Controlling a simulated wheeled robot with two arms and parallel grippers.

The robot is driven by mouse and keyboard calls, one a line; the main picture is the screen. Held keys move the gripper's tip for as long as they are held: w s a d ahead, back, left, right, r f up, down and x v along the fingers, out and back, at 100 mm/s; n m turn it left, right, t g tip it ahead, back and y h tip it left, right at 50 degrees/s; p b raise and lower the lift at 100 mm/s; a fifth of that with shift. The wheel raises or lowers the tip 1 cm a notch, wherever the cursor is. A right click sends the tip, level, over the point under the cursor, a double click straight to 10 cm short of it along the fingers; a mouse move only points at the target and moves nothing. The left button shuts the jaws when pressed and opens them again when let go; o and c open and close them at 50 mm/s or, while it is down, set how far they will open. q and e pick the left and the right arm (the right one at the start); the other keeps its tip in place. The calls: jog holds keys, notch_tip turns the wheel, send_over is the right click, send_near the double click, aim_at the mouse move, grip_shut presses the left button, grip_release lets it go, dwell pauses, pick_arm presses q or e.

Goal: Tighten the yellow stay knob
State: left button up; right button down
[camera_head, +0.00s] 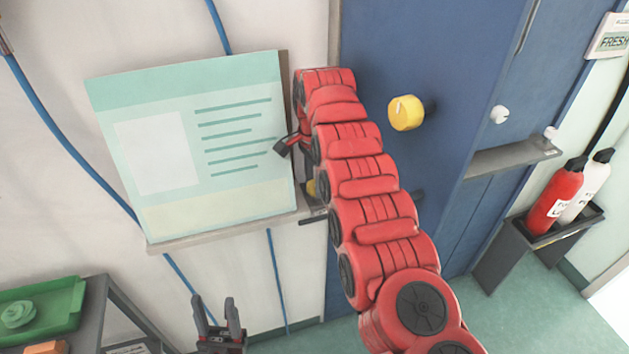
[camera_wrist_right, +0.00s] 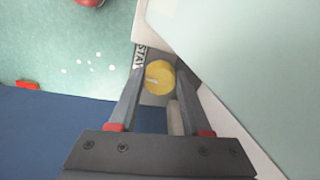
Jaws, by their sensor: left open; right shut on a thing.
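The yellow stay knob (camera_wrist_right: 159,77) sits between the two fingers of my right gripper (camera_wrist_right: 160,73) in the right wrist view, beside a plate lettered STAY. The right gripper is shut on this knob. In the head view a small bit of yellow (camera_head: 311,188) shows at the right end of the ledge, mostly covered by my red right arm. The right gripper's fingertips are hidden there behind the arm. My left gripper (camera_head: 217,312) is open and empty at the bottom of the head view, fingers up, away from the knob.
Another yellow knob (camera_head: 406,113) is on the blue door (camera_head: 455,60). A large pale board (camera_head: 240,165) stands on a ledge (camera_head: 225,232) left of my right arm. A green tray (camera_head: 55,308) is at the lower left. Extinguishers (camera_head: 556,197) stand at the right.

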aim_at(314, 184)
jog(key=shift+w+r, duration=0.1)
dwell(0.4)
jog(key=shift+c, duration=1.8)
grip_release()
notch_tip(314, 184, up, 17)
jog(key=p, duration=1.5)
jog(key=shift+p, duration=0.3)
jog(key=shift+r, duration=0.1)
